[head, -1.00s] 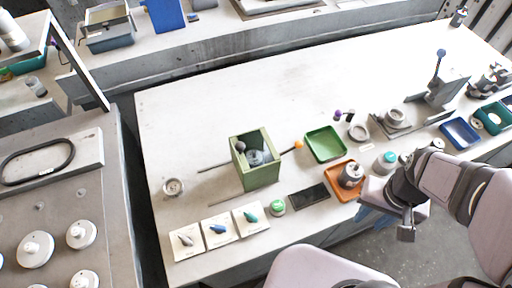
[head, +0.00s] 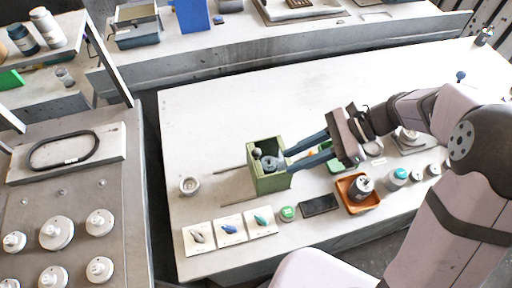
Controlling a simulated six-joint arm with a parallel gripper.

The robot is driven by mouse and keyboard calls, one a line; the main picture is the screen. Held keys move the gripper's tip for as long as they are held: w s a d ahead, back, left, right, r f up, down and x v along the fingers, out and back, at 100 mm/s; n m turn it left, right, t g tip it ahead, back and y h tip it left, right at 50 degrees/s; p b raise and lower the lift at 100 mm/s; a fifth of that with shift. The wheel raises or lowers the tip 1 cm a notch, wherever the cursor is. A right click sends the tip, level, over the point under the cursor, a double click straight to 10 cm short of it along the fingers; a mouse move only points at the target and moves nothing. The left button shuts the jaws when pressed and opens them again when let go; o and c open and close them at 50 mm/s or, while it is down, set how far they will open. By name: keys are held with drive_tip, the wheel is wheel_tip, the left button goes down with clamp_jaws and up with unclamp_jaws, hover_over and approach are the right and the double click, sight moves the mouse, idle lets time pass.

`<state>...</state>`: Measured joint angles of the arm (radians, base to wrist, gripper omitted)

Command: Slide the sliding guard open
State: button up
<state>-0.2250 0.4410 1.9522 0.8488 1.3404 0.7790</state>
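The green blower housing (head: 270,182) is an open-topped box on the white table. A grey round part (head: 269,163) sits inside it, and a dark ball knob (head: 257,152) shows at its upper left. Thin rods (head: 229,169) run out from the housing to the left. I cannot tell which part is the sliding guard or how far it stands open. My gripper (head: 288,162) is open, its two long blue-grey fingers spread and pointing left at the housing's right side. I cannot tell whether they touch it. The orange knob on that side is hidden.
To the right are a green tray (head: 337,168) partly behind my gripper, an orange tray (head: 371,206) with a grey part, and a dark pad (head: 319,205). White cards (head: 230,239) lie in front. The table behind the housing is clear.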

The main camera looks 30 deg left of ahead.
sight(260, 151)
drive_tip(key=a, duration=0.1)
drive_tip(key=w+a+g+y, duration=0.1)
drive_tip(key=a+m+g, duration=0.1)
drive_tip(key=a, duration=0.1)
drive_tip(key=shift+w+r+y+b, duration=0.15)
drive_tip(key=shift+w+y+b, duration=0.1)
drive_tip(key=shift+y+b, duration=0.15)
drive_tip(key=shift+a+r, duration=0.2)
drive_tip(key=shift+a, duration=0.15)
drive_tip(key=shift+p+x, duration=1.05)
drive_tip(key=shift+x, duration=1.85)
drive_tip(key=shift+s+a+f, duration=0.2)
drive_tip(key=shift+s+a, duration=0.2)
drive_tip(key=shift+a, duration=0.1)
